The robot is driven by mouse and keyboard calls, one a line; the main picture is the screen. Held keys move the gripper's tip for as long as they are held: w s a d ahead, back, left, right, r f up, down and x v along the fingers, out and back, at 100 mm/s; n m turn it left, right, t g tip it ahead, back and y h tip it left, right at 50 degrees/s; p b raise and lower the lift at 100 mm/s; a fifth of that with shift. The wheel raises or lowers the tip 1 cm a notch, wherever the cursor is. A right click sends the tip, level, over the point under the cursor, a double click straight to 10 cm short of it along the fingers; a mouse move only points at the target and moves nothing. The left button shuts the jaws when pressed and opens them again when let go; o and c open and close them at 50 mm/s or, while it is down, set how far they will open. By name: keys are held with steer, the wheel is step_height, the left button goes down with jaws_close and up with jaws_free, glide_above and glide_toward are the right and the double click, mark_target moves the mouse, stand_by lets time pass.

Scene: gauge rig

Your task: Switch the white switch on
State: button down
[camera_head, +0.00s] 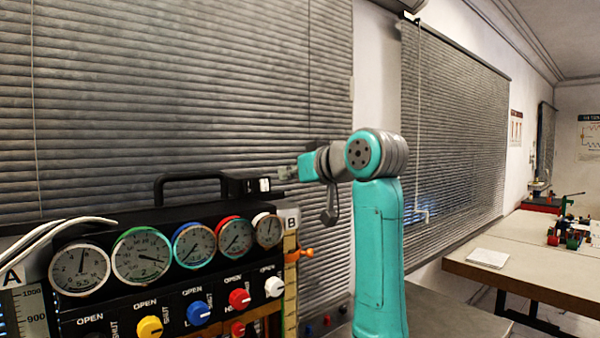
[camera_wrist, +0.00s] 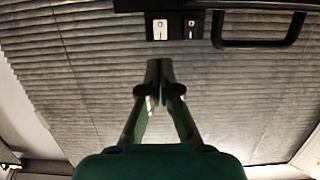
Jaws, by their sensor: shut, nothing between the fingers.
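The white switch (camera_wrist: 160,29) is a small white plate with a dark mark, at the top of the wrist view, beside a black switch (camera_wrist: 191,30). In the head view the white switch (camera_head: 265,185) shows as a pale face on the small black box on top of the gauge rig. Whether it is on or off is too small to tell. My gripper (camera_wrist: 159,68) is shut and empty, its fingertips just below the switches in the wrist view and apart from them in the picture. In the head view my gripper (camera_head: 287,173) is small, just right of the switch box.
The gauge rig (camera_head: 160,217) carries several round gauges and coloured knobs, with a white knob (camera_head: 274,287) at right. A black handle (camera_head: 190,178) arches beside the switch box; it also shows in the wrist view (camera_wrist: 258,43). Grey blinds hang behind. A table (camera_head: 540,258) stands far right.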

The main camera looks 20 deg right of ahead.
mark_target(265, 179)
steer(key=x, duration=0.7)
steer(key=shift+w+a, duration=0.1)
steer(key=shift+w, duration=0.1)
steer(key=shift+w, duration=0.1)
